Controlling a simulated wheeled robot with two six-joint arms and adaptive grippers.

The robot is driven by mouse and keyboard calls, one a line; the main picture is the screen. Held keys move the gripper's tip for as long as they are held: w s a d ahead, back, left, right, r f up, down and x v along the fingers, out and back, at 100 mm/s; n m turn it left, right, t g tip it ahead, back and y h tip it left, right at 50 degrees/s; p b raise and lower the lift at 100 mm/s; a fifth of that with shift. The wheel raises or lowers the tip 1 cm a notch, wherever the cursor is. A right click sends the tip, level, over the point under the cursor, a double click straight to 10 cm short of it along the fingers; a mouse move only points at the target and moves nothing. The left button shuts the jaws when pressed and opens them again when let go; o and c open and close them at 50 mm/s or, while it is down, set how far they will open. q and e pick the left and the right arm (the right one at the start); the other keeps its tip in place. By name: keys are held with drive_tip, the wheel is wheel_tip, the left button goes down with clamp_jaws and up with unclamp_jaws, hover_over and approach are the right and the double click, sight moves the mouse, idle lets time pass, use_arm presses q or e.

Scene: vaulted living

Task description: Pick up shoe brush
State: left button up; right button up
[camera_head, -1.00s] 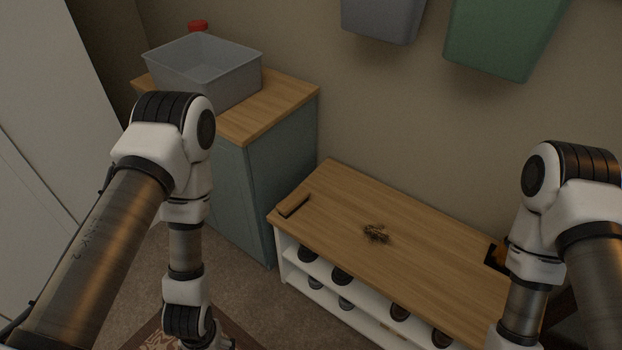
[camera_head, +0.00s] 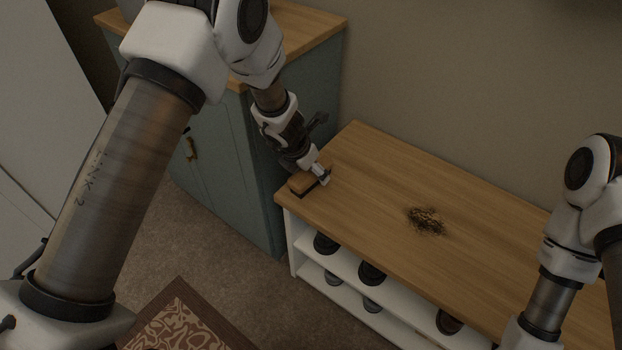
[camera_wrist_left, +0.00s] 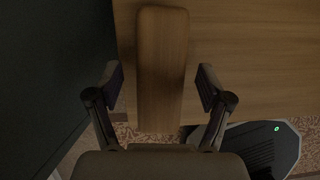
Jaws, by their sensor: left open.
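The shoe brush (camera_head: 303,184) is a small wooden block with a dark underside. It lies at the left end of the wooden bench top (camera_head: 390,190). My left gripper (camera_head: 322,174) is at the brush from above, its fingers partly hiding it in the head view. In the left wrist view the brush (camera_wrist_left: 161,70) lies lengthwise between the two open fingers of the gripper (camera_wrist_left: 160,88), with a gap on each side. My right arm shows at the right edge of the head view, but its gripper is out of frame.
A dark crumbly patch of dirt (camera_head: 426,220) lies on the bench top. Shoes stand on white shelves (camera_head: 345,268) below. A blue-green cabinet (camera_head: 231,165) stands close to the left of the bench. A patterned rug (camera_head: 180,325) lies on the floor.

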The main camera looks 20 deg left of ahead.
use_arm(q)
drive_tip(key=shift+w+f, duration=0.1)
drive_tip(key=shift+f, duration=0.2)
drive_tip(key=shift+f, duration=0.3)
idle(0.3)
drive_tip(key=c, duration=1.3)
